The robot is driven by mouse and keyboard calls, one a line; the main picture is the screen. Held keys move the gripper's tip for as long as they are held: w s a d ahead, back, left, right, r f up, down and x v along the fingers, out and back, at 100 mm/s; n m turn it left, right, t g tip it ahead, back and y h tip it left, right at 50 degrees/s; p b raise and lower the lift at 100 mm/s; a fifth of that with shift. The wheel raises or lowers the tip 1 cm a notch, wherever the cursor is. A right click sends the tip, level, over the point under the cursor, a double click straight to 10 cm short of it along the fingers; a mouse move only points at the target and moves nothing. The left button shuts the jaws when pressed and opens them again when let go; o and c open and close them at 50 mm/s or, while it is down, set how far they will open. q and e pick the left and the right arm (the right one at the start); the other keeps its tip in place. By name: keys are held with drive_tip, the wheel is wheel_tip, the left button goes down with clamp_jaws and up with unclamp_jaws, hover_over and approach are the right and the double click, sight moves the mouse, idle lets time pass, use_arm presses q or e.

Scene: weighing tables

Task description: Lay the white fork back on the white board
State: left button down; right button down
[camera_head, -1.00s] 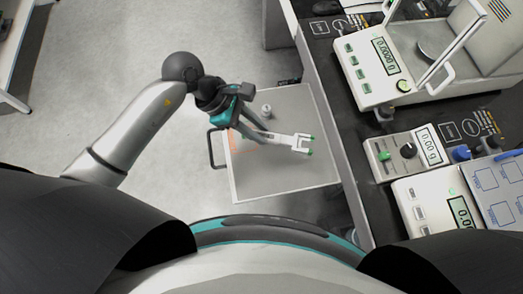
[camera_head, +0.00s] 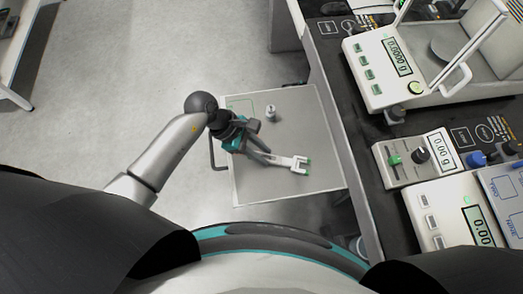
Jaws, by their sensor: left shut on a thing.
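The white fork (camera_head: 284,159), with green tips at its prongs, reaches out to the right from my left gripper (camera_head: 263,152). My left gripper is shut on its handle end, above the grey cart top (camera_head: 290,188). I cannot tell how high the fork is over the cart top. A pale board with blue outlines (camera_head: 509,186) lies on the dark bench, cut off by the right edge; it may be the white board. My right gripper is not in view.
A small metal weight (camera_head: 271,113) stands on the cart top, behind the fork. The dark bench on the right carries a balance with a glass shield (camera_head: 377,73), a knobbed instrument (camera_head: 405,171) and another balance (camera_head: 441,207). The front of the cart top is clear.

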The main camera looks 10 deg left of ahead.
use_arm(q)
drive_tip(key=c, duration=1.1)
unclamp_jaws()
drive_tip(key=shift+f, duration=0.15)
drive_tip(key=o, duration=0.4)
drive_tip(key=shift+o, duration=0.2)
drive_tip(key=shift+r, duration=0.2)
drive_tip(key=p+v, duration=0.2)
drive_tip(key=v, duration=1)
